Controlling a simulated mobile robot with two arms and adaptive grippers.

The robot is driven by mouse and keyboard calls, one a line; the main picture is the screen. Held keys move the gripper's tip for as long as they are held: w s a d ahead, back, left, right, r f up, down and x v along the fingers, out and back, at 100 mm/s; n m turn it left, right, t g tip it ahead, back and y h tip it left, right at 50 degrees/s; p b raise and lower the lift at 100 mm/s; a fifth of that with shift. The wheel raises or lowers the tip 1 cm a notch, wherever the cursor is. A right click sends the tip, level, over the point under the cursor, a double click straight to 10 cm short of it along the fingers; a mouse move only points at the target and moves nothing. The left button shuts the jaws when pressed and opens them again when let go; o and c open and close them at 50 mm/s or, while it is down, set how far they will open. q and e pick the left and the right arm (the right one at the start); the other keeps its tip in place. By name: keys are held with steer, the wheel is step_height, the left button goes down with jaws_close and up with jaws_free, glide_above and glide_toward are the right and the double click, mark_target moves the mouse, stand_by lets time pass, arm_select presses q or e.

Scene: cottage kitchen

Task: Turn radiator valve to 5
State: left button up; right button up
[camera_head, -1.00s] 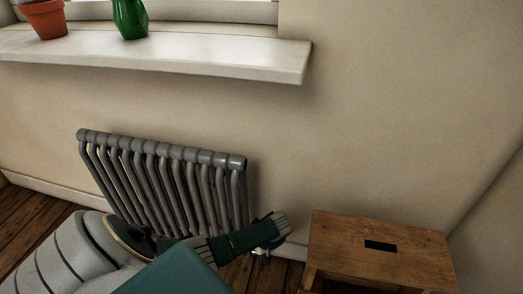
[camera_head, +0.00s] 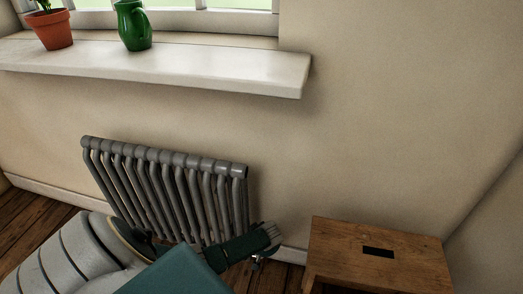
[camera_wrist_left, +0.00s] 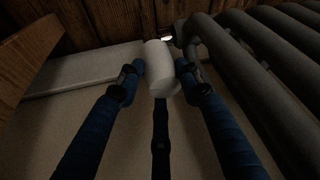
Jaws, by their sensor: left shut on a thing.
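The grey ribbed radiator (camera_head: 165,190) stands against the wall under the window sill. My left gripper (camera_head: 268,238) is at the radiator's lower right end in the head view, and the valve is mostly hidden behind it there. In the left wrist view the white, rounded radiator valve head (camera_wrist_left: 158,62) sits between the two fingertips of my left gripper (camera_wrist_left: 160,75), which are closed around its sides. No number on the valve can be read. My right gripper is in neither view.
A wooden stool (camera_head: 378,255) with a slot in its top stands just right of the valve. The white sill (camera_head: 170,68) above holds a green jug (camera_head: 133,27) and a potted plant (camera_head: 50,28). Bare wall lies above the stool.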

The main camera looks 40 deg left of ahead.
arm_select(q)
steer(key=shift+s+a, duration=0.35)
steer(key=shift+a, duration=0.25)
steer(key=o, duration=1)
steer(key=shift+o, duration=0.2)
steer(key=shift+w, duration=0.1)
steer(key=shift+d+r, duration=0.1)
steer(key=shift+d+r, duration=0.1)
steer(key=shift+r, duration=0.05)
steer(key=v, duration=0.7)
steer(key=shift+d, duration=0.3)
steer(key=shift+r, duration=0.15)
